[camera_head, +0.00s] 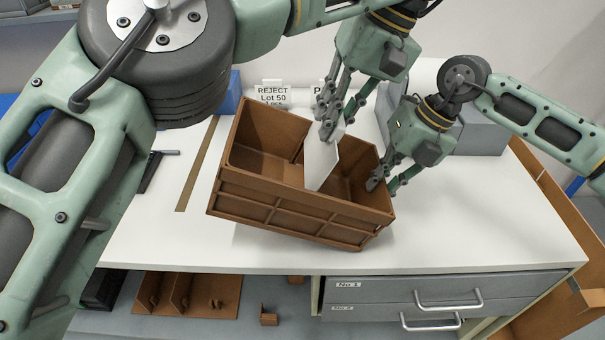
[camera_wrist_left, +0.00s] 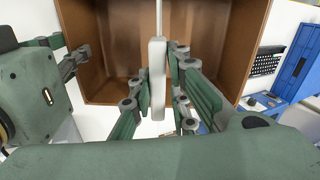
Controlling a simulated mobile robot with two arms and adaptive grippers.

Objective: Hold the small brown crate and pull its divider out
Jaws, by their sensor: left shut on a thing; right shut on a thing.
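The small brown crate (camera_head: 262,203) sits at a slant over the white table, its right end lower in the head view. A white divider (camera_head: 321,163) stands in its middle, between two compartments, its upper part above the rim. My left gripper (camera_head: 328,130) is shut on the divider's top edge. In the left wrist view the divider (camera_wrist_left: 157,80) shows edge-on between the fingers, inside the crate (camera_wrist_left: 108,70). My right gripper (camera_head: 378,183) is shut on the crate's right end wall. The divider's lower edge is hidden in the crate.
White table (camera_head: 480,235) is clear at the front and right. Behind stand a sign reading REJECT Lot 50 (camera_head: 272,94) and a grey box (camera_head: 478,133). A brown strip (camera_head: 197,165) lies left of the crate. Drawers (camera_head: 430,298) are below; a keyboard (camera_wrist_left: 266,62) shows in the wrist view.

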